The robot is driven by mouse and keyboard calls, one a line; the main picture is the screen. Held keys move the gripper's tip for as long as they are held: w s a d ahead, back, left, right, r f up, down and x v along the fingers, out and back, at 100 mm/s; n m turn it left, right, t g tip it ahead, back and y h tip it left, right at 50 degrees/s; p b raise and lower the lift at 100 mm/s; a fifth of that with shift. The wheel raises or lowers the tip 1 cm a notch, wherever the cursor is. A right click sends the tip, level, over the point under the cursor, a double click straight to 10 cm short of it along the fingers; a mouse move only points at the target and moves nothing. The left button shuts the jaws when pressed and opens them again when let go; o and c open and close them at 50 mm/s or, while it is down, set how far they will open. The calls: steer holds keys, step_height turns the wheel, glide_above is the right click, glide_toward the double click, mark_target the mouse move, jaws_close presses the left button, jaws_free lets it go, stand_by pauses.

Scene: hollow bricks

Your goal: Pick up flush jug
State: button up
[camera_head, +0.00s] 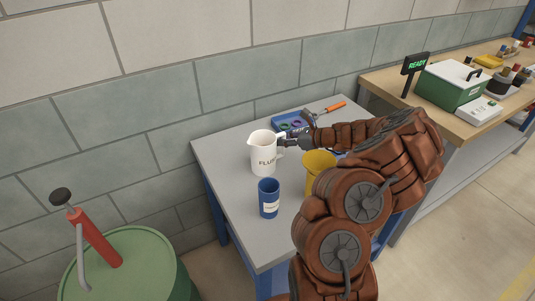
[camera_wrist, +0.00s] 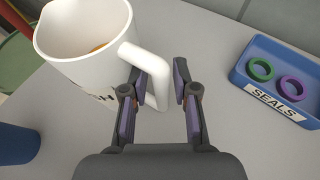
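The flush jug is a white jug (camera_head: 263,154) with dark lettering, upright on the grey table (camera_head: 226,150). In the wrist view the jug (camera_wrist: 75,48) fills the upper left, with an orange-brown patch visible inside it. Its handle (camera_wrist: 152,68) reaches between the two fingers of my gripper (camera_wrist: 160,88). The fingers are apart, with a visible gap to the right of the handle. The left finger is close to the handle; I cannot tell if they touch. In the head view my gripper (camera_head: 285,143) is at the jug's right side.
A blue labelled cup (camera_head: 268,198) stands in front of the jug. A yellow container (camera_head: 317,165) stands right of it, partly behind my arm. A blue seals tray (camera_wrist: 245,72) with green and purple rings lies right of my gripper. An orange-handled tool (camera_head: 333,107) lies behind.

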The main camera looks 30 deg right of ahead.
jaws_close()
stand_by(0.4)
step_height(320, 180, up, 10)
steer(key=shift+r+b, duration=0.1)
steer(key=shift+b, duration=0.75)
steer(key=shift+c, duration=1.6)
jaws_free()
jaws_close()
